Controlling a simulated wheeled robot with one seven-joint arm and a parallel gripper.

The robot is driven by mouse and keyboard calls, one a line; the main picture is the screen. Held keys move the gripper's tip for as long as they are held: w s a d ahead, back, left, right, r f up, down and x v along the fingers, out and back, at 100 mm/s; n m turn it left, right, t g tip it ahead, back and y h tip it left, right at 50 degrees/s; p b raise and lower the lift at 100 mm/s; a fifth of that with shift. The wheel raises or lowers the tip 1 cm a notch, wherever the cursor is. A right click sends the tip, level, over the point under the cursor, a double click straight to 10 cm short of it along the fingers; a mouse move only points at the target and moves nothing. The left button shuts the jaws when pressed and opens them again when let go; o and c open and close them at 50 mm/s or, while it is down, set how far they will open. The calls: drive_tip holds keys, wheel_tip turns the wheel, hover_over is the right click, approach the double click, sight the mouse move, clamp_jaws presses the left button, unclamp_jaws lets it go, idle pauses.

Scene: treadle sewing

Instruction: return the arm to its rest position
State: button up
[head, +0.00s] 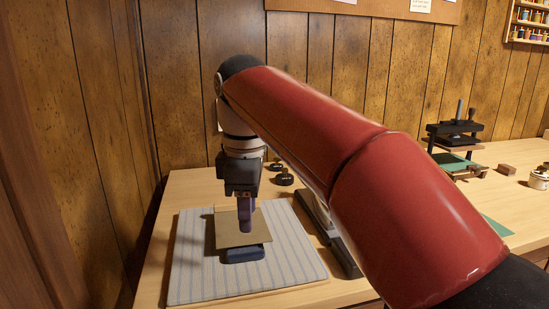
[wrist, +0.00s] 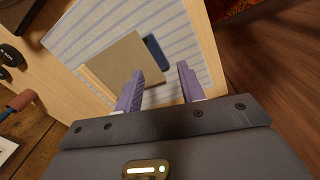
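My red arm reaches from the lower right across the head view, and its gripper (head: 245,230) points down over the striped pad. In the wrist view the two purple fingers (wrist: 160,72) stand apart with nothing between them. A flat tan square (head: 224,231) lies below the gripper; it also shows in the wrist view (wrist: 117,62). A dark blue block (head: 242,253) sits at the square's near edge and shows in the wrist view (wrist: 155,52). I cannot tell the exact height of the fingertips above the square.
The striped pad (head: 190,275) lies on a wooden table (head: 185,184) by a panelled wall. Small black round items (head: 283,178) stand behind it. A long dark-based object (head: 340,250) is partly hidden by my arm. A black press (head: 455,132) stands at the right.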

drive_tip(key=s+d+f+m, duration=0.1)
drive_tip(key=d, duration=0.1)
drive_tip(key=s+d+f+m+t, duration=0.1)
drive_tip(key=d+m, duration=0.1)
drive_tip(key=d, duration=0.1)
drive_tip(key=s+d+f+m, duration=0.1)
drive_tip(key=s+d+m, duration=0.1)
drive_tip(key=d, duration=0.1)
drive_tip(key=shift+f, duration=0.15)
drive_tip(key=s+d+f+m+t, duration=0.3)
drive_tip(key=s+d+f+m, duration=0.8)
drive_tip(key=f, duration=0.4)
drive_tip(key=shift+s+d+m+t, duration=0.25)
drive_tip(key=shift+d+m, duration=0.2)
drive_tip(key=shift+m, duration=0.25)
